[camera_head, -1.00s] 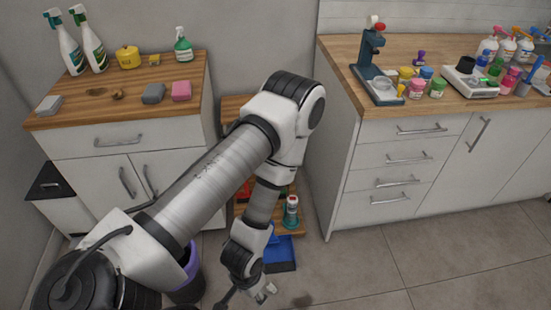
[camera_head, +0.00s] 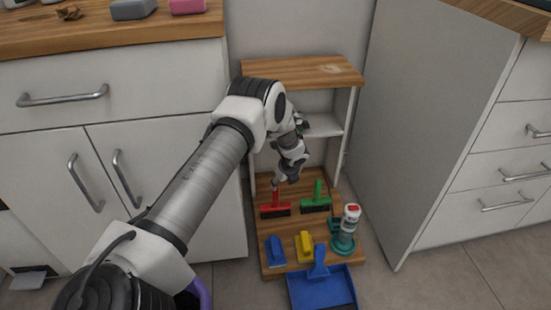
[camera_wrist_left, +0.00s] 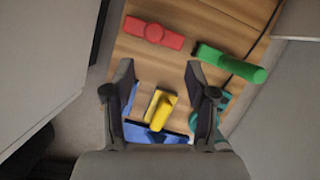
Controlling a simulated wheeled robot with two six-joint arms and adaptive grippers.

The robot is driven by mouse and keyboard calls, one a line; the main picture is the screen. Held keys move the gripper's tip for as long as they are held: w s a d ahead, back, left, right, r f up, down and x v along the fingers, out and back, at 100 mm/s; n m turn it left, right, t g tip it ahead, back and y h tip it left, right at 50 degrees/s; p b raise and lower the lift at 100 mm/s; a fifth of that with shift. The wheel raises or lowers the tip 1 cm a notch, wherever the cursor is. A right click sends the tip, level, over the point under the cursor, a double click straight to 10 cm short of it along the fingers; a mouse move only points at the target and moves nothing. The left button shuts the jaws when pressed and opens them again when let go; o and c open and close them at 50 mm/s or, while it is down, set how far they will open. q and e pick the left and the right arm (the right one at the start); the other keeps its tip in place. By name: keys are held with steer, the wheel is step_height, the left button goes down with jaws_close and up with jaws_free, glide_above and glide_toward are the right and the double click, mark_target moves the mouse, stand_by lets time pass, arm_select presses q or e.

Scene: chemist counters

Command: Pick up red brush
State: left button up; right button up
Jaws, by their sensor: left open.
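The red brush (camera_head: 275,210) stands on the wooden lower board of a small shelf unit, handle up, at the back left of the board. In the left wrist view the red brush (camera_wrist_left: 153,33) lies beyond my fingertips, near the top. My left gripper (camera_head: 283,181) is right by the brush handle in the head view; whether they touch cannot be told there. In the left wrist view my left gripper (camera_wrist_left: 159,75) is open, with nothing held between its fingers. My right gripper is out of view.
A green brush (camera_head: 316,202) stands right of the red one. A blue brush (camera_head: 275,252), a yellow brush (camera_head: 304,246), a bottle (camera_head: 350,217) and a blue dustpan (camera_head: 322,289) are in front. The upper shelf (camera_head: 305,71) and cabinets close in the space.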

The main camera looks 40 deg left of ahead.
arm_select(q)
steer(key=a+f+b, duration=0.1)
steer(key=a+f, duration=0.1)
steer(key=b, duration=0.5)
glide_above(275, 201)
steer(key=w, duration=0.1)
steer(key=shift+m, duration=0.3)
steer(key=x, duration=0.3)
steer(key=d+x, duration=0.1)
steer(key=x, duration=0.1)
steer(key=shift+s+a+f, duration=0.15)
steer(key=shift+s+f, duration=0.2)
steer(key=shift+f, duration=0.05)
steer(key=shift+r, duration=0.2)
steer(key=shift+c, duration=0.7)
jaws_close()
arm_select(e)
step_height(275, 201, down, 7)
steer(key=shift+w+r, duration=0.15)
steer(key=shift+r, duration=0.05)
